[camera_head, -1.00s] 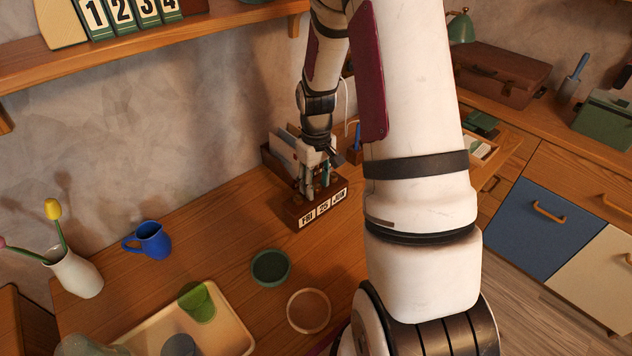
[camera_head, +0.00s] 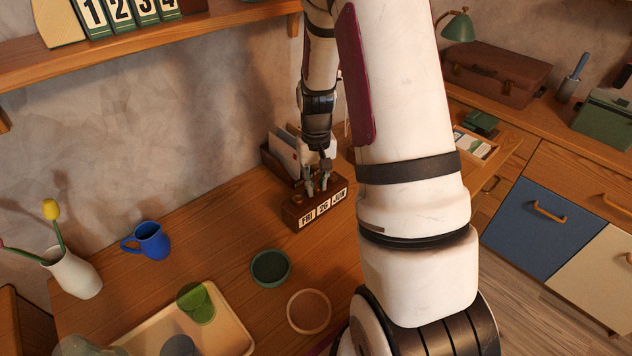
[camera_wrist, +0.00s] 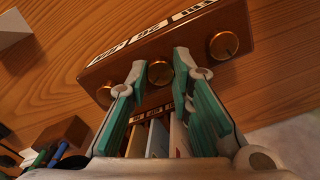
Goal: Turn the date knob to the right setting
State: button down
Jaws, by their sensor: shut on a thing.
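The wooden desk calendar (camera_head: 310,215) stands on the desk and its front cards appear to read FRI 26 JUN. In the wrist view the calendar block (camera_wrist: 180,45) has three brass knobs in a row: the middle date knob (camera_wrist: 160,73), one knob (camera_wrist: 223,45) to the right and one knob (camera_wrist: 104,96) to the left, partly hidden by a finger. My gripper (camera_head: 318,182) is at the calendar's top. In the wrist view my gripper (camera_wrist: 159,60) has its two teal-padded fingers on either side of the middle knob, shut on it.
A letter holder (camera_head: 283,160) with envelopes stands right behind the calendar. A blue mug (camera_head: 150,241), a white vase (camera_head: 75,274), a green round dish (camera_head: 271,268) and a tray (camera_head: 236,330) are farther left and forward. The desk between mug and calendar is clear.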

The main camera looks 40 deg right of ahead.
aim_at(316, 186)
jog(key=c, duration=1.4)
grip_release()
notch_tip(316, 186, up, 12)
jog(key=shift+r, duration=0.1)
